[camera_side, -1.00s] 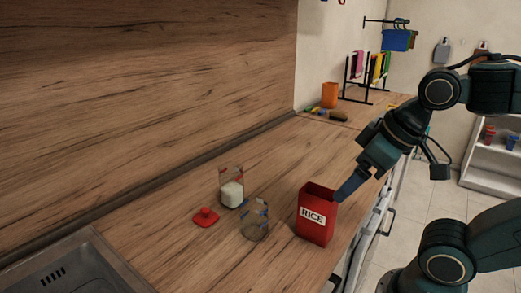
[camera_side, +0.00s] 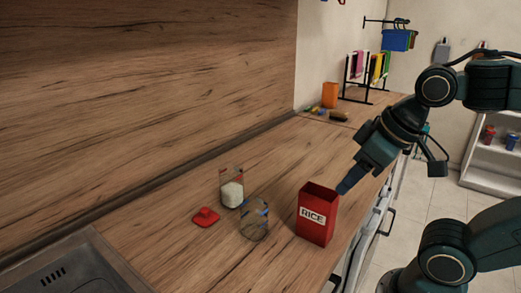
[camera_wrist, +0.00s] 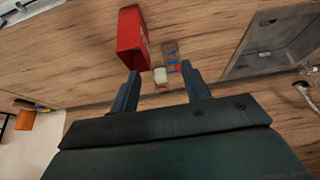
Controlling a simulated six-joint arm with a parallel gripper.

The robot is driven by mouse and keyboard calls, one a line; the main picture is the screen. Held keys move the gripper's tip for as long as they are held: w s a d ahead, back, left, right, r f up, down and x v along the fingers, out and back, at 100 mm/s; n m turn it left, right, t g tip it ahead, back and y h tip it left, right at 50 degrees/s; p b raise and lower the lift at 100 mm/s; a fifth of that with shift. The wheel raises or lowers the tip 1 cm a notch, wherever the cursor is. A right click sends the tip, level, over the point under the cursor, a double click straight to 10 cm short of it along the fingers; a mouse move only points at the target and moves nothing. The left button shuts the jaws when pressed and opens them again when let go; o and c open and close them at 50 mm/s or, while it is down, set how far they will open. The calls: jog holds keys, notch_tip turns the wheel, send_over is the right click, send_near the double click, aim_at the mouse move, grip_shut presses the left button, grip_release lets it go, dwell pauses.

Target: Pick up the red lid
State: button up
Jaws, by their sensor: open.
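The red lid (camera_side: 206,217) lies flat on the wooden counter with its knob up, in the side view. A glass jar with white contents (camera_side: 232,194) stands just right of it, and an empty-looking clear jar (camera_side: 255,226) stands in front of that. My gripper (camera_side: 343,189) is open and empty, beside and above the red RICE box (camera_side: 318,217), well to the right of the lid. In the wrist view my open fingers (camera_wrist: 160,68) frame the jars; a small red patch near the right fingertip may be the lid, partly hidden.
The red RICE box also shows in the wrist view (camera_wrist: 131,35), close to the left finger. A sink (camera_side: 75,270) lies at the front left. An orange container (camera_side: 329,95) and a book rack (camera_side: 366,75) stand at the back.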

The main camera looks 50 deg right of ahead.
jog(key=w+a+n+g+y, duration=0.1)
jog(key=w+a+n+g, duration=0.15)
jog(key=w, duration=0.95)
jog(key=w+a+n+g, duration=0.1)
jog(key=w+n, duration=0.3)
jog(key=w, duration=0.9)
jog(key=w+f+n, duration=0.2)
jog(key=w+f, duration=0.4)
jog(key=w, duration=0.3)
jog(key=shift+a+f+g, duration=0.15)
jog(key=shift+a+g, duration=0.15)
jog(key=shift+g, duration=0.15)
jog(key=shift+f, duration=0.1)
send_over(205, 209)
jog(key=shift+s+d+f, duration=0.15)
jog(key=shift+f, duration=1.25)
jog(key=shift+s+d+f, duration=0.1)
jog(key=shift+f, duration=1.25)
jog(key=shift+s+d+f, duration=0.15)
jog(key=shift+f, duration=1.25)
jog(key=shift+w+a+f, duration=0.15)
jog(key=shift+a+f, duration=0.05)
jog(key=shift+f, duration=1.1)
jog(key=shift+w+a+f, duration=0.15)
jog(key=shift+f, duration=1.1)
